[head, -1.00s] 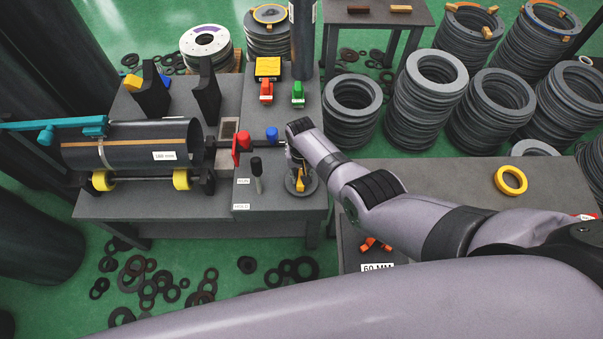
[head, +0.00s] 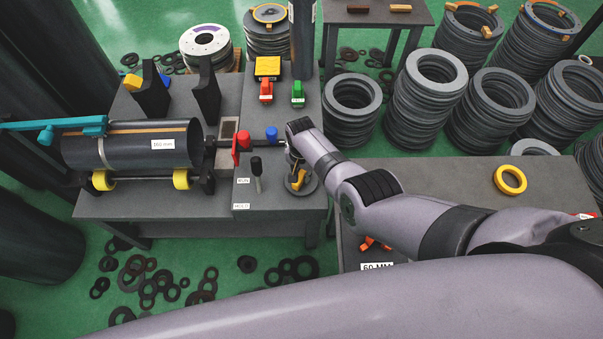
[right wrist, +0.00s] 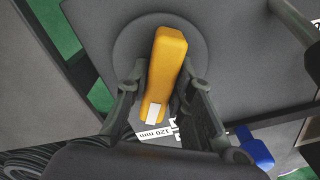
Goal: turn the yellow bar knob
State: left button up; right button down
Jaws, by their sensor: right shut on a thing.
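The yellow bar knob (head: 299,180) sits on a round dark dial on the right part of the left bench in the head view. In the right wrist view the knob (right wrist: 166,62) is a yellow bar with a white end mark, close to a 120 mm label. My right gripper (right wrist: 163,72) is shut on the knob, one finger on each long side. In the head view the right gripper (head: 294,165) reaches down onto the knob, and the wrist hides part of the contact. My left gripper is not in view.
A dark pipe (head: 123,152) lies on yellow rollers at left. A red paddle (head: 241,143), a blue knob (head: 271,133) and a black lever (head: 256,170) stand close to the right gripper. Stacks of grey rings (head: 427,110) fill the back right. A yellow ring (head: 510,179) lies on the right bench.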

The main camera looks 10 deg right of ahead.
aim_at(302, 173)
jog(key=c, duration=1.4)
grip_release()
jog(key=shift+r, duration=0.1)
jog(key=shift+r, duration=3.65)
